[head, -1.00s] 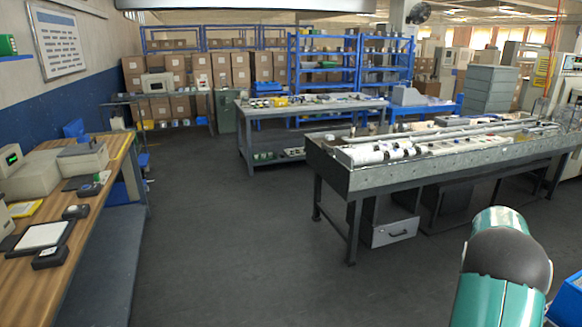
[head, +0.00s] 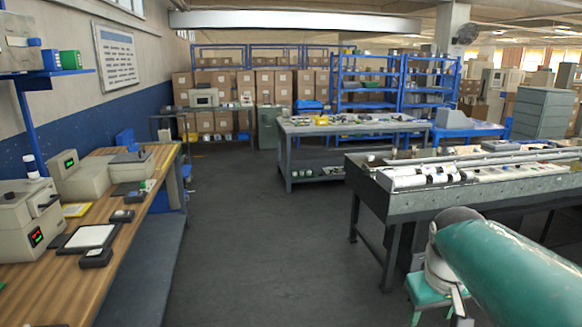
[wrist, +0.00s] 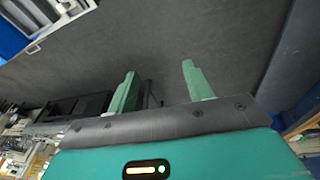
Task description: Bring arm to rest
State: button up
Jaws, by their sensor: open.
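My gripper (wrist: 160,85) shows in the wrist view with two green fingers spread apart. Nothing is between them, and dark grey floor (wrist: 185,45) lies beyond. In the head view my green and grey arm reaches in from the lower right corner, beside the front of the long metal roll bench (head: 480,198). A green and white part of the arm hangs low at the bottom edge, and the fingertips cannot be made out there.
A wooden workbench (head: 55,285) with instruments runs along the left wall. A grey table (head: 335,128) stands ahead, with blue shelves (head: 370,90) and cardboard boxes (head: 240,85) behind. The floor (head: 260,230) between the benches is clear.

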jog(key=s+a+f+t+y, duration=0.1)
jog(key=s+a+t, duration=0.2)
jog(key=s+a, duration=0.7)
jog(key=shift+a+m, duration=0.3)
jog(key=shift+a, duration=0.7)
jog(key=shift+f, duration=0.1)
jog(key=shift+s, duration=0.1)
jog(key=c, duration=0.3)
jog(key=shift+d, duration=0.25)
